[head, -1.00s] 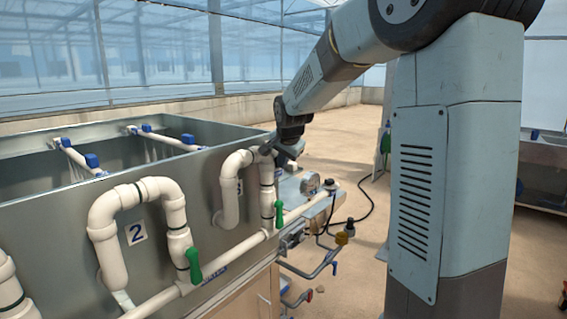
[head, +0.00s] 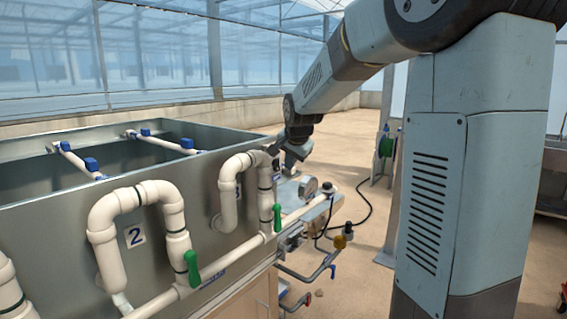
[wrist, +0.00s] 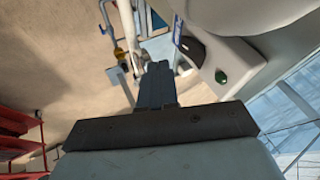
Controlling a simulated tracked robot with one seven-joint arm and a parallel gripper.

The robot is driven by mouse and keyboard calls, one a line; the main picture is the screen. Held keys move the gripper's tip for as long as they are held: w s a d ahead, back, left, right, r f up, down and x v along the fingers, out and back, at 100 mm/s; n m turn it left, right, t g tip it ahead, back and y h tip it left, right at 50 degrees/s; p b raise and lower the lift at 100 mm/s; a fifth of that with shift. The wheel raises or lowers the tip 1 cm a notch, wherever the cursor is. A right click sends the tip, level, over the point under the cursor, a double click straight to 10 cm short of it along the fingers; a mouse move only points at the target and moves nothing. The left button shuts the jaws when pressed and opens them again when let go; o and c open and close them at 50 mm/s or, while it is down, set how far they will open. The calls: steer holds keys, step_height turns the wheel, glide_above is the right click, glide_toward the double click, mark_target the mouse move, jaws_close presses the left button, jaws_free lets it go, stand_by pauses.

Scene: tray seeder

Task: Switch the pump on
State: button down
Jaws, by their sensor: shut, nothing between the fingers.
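My gripper (head: 277,150) is in the head view at the far right end of the grey tank, near the top of the pipe loop there. In the wrist view its fingers (wrist: 158,75) are together with nothing between them. To the right of the fingers in the wrist view is a pale housing with a round green button (wrist: 221,76) and a dark part beside it. The fingers are apart from the button in the picture. I cannot tell which part is the pump switch, and the head view does not show the button clearly.
The grey tank (head: 60,225) carries white pipe loops (head: 104,232) with green valve handles (head: 192,268). A round gauge (head: 308,187) and smaller pipes stand at its far end. A black hose (head: 368,212) lies on the open floor. Red shelving (wrist: 20,145) shows in the wrist view.

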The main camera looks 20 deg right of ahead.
mark_target(277, 165)
steer(key=v, duration=1)
steer(key=shift+d, duration=0.15)
steer(key=shift+s, duration=0.2)
steer(key=shift+s+d+f, duration=0.15)
steer(key=shift+f, duration=0.3)
steer(key=w+a+f, duration=0.2)
steer(key=w+f, duration=0.6)
steer(key=w, duration=0.1)
steer(key=shift+f, duration=0.35)
